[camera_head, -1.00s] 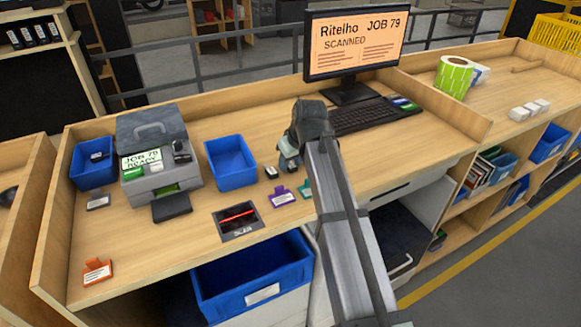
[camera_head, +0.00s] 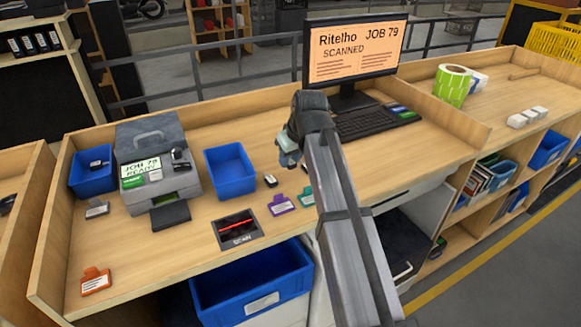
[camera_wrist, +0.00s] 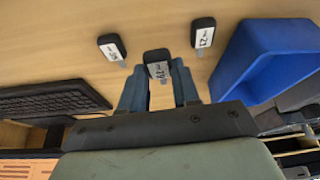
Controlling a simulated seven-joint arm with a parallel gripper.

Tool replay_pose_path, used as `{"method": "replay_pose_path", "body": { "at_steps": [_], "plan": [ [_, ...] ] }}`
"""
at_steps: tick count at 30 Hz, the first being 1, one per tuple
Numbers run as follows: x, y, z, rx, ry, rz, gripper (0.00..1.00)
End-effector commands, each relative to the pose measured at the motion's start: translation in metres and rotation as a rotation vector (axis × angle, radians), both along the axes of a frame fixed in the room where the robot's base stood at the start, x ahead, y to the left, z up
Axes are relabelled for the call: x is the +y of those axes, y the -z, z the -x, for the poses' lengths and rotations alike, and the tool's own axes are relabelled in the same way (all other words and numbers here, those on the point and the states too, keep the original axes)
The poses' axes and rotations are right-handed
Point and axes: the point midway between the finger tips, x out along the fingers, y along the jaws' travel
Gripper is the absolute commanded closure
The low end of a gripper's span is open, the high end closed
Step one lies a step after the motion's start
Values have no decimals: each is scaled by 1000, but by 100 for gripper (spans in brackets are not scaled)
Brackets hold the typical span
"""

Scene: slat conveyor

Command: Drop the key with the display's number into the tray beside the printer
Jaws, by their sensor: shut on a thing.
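The monitor (camera_head: 355,50) reads "Ritelho JOB 79 SCANNED". My gripper (camera_head: 288,160) is over the counter, right of the right blue tray. In the wrist view my gripper (camera_wrist: 158,88) is shut on a black key (camera_wrist: 157,60) with a white label; I cannot read its number surely. Two other black keys lie on the counter in that view, one left (camera_wrist: 112,46) and one right (camera_wrist: 203,33). The printer (camera_head: 158,165) shows "JOB 79 READY". A blue tray (camera_head: 230,185) stands on its right, also in the wrist view (camera_wrist: 265,50); another blue tray (camera_head: 92,187) stands on its left with a dark item inside.
A scan pad (camera_head: 238,229) with a red line lies at the counter's front. Purple (camera_head: 282,204), teal (camera_head: 307,196) and orange (camera_head: 95,281) tags lie on the counter. A keyboard (camera_head: 365,121) is right of my gripper. A blue bin (camera_head: 255,290) sits below.

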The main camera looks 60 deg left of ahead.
Motion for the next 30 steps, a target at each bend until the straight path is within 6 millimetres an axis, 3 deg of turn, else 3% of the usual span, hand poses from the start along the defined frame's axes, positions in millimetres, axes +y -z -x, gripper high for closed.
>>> {"method": "replay_pose_path", "body": {
  "at_steps": [6,12,25,30],
  "plan": [
    [1,-37,0,-1,-1,-1,98],
    [0,-54,0,0,0,0,98],
    [0,-58,1,1,-1,0,98],
    [5,-58,21,0,-27,-1,98]
  ]
}}
